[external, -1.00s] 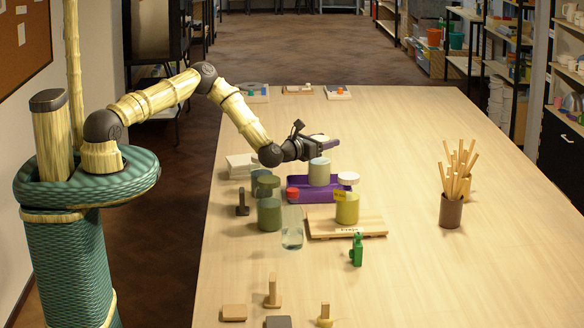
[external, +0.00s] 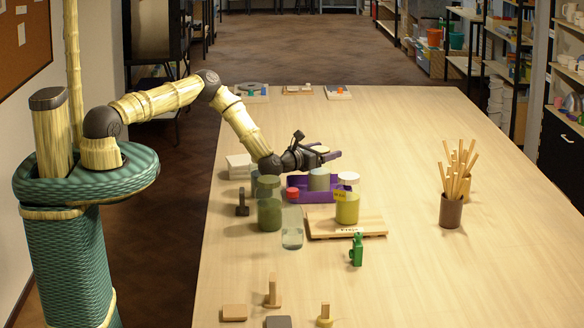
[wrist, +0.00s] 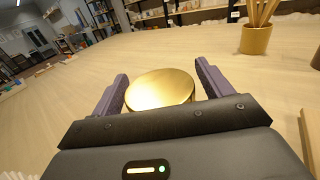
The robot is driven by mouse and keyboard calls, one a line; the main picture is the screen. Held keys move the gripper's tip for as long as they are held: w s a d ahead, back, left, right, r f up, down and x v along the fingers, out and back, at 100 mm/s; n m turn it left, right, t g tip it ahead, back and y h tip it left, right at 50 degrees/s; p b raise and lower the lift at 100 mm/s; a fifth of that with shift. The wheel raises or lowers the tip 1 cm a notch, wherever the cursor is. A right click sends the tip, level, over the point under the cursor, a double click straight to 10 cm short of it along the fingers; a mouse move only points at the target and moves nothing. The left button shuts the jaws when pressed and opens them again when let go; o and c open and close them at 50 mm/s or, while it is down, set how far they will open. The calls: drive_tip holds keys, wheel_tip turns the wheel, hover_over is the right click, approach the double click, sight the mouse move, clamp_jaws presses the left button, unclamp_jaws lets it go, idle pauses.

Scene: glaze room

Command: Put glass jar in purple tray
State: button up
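In the wrist view the jar's round top (wrist: 160,90) looks gold and sits between the two purple fingers of my gripper (wrist: 160,85).
A yellow jar (external: 347,209) with a white lid stands on a wooden board (external: 372,226) in front. A green jar (external: 269,214) and a clear glass (external: 292,234) stand front left.

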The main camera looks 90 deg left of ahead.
drive_tip(key=shift+r, duration=0.2)
drive_tip(key=shift+s+d+f+b, duration=0.2)
drive_tip(key=shift+s+d+b, duration=0.1)
drive_tip(key=shift+s+d, duration=0.15)
drive_tip(key=b+v, duration=0.4)
drive_tip(key=v, duration=0.6)
drive_tip(key=shift+s+d+r, duration=0.2)
drive_tip(key=shift+s, duration=0.15)
